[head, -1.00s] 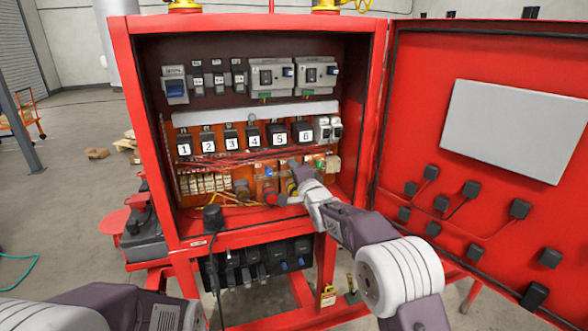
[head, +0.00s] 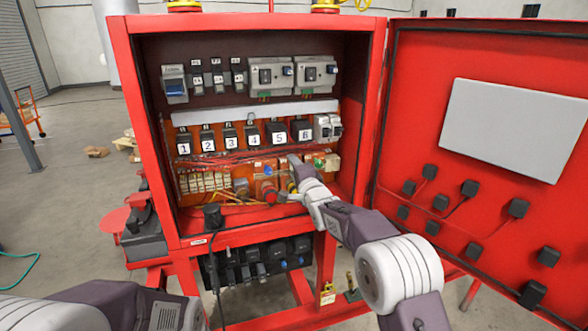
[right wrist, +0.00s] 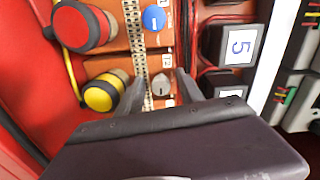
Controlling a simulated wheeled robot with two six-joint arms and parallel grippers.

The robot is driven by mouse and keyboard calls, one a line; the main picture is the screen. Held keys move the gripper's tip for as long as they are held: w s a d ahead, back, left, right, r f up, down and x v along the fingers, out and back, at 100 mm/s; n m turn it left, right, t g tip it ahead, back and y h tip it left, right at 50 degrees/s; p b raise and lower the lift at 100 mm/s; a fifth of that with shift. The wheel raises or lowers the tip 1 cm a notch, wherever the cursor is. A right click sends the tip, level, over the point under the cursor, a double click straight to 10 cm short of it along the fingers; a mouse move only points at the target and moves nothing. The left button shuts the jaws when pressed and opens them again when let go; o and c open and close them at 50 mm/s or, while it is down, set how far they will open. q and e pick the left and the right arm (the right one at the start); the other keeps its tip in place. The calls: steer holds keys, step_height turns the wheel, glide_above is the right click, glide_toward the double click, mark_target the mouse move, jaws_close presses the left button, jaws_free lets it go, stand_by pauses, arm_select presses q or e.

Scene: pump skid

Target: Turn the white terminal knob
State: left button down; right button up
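In the right wrist view a small pale grey-white knob (right wrist: 162,85) with a dark slot mark sits on the orange panel. It lies between the two fingers of my right gripper (right wrist: 162,90), which are apart with a gap on each side of it. In the head view my right gripper (head: 289,180) reaches into the lower part of the red cabinet, and it hides the white knob. My left arm shows at the lower left of the head view, but I cannot see its fingers.
A red button (right wrist: 82,26), a yellow button (right wrist: 104,92) and a blue knob (right wrist: 154,18) are close to the fingers. A black block marked 5 (right wrist: 231,43) stands to the right. The open red cabinet door (head: 480,160) is right of my arm.

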steer(key=shift+s+d+b, duration=0.1)
steer(key=shift+s+b, duration=0.2)
steer(key=shift+s, duration=0.1)
steer(key=b+v, duration=0.2)
steer(key=v, duration=0.6)
steer(key=shift+d, duration=0.15)
